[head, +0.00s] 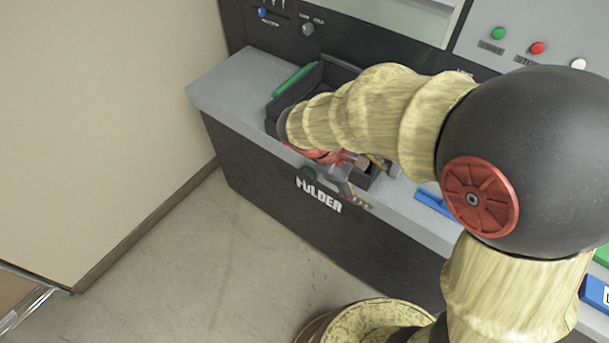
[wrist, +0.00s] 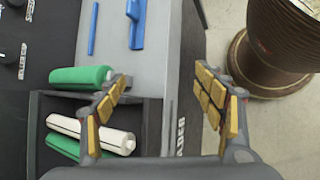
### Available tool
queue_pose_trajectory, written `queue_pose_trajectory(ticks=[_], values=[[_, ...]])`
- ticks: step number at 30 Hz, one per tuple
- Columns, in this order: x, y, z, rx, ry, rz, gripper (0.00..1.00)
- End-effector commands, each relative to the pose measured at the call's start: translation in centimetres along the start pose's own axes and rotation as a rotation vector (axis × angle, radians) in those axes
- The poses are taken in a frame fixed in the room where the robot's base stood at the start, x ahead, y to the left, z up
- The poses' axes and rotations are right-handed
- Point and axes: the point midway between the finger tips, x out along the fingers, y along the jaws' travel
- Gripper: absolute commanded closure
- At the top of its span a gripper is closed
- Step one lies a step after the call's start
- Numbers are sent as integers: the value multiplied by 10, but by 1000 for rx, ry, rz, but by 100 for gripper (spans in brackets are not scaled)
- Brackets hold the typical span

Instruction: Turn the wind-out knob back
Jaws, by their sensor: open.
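A round grey knob (head: 307,29) sits on the dark front panel above the grey ledge in the head view. Its small label is too blurred to read, so I cannot tell for sure that it is the wind-out knob. In the wrist view a dark knob (wrist: 10,56) shows on the black panel at the left edge. My gripper (wrist: 165,94) is open, with nothing between its gold-padded fingers. It hangs over the front of the ledge beside the dark bin, below and away from the panel knob. In the head view my arm partly hides the gripper and the bin.
A blue squeegee (wrist: 137,25) lies on the grey ledge (head: 235,85). Green (head: 497,33) and red (head: 537,48) buttons sit to the right. Floor is clear at left front.

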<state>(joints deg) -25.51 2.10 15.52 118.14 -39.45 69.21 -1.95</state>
Motion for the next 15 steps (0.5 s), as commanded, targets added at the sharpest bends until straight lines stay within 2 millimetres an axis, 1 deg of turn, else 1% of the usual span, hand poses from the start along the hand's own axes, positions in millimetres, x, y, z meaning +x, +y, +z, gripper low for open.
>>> queue_pose_trajectory(ticks=[1, 4, 7, 11, 15], values=[[-1, 1, -14, -75, -45, 46, 31], [0, 3, -44, -210, -125, 152, 31], [0, 1, -75, -340, -198, 265, 31], [1, -7, -116, -492, -280, 412, 31], [1, -24, -157, -638, -350, 567, 31]])
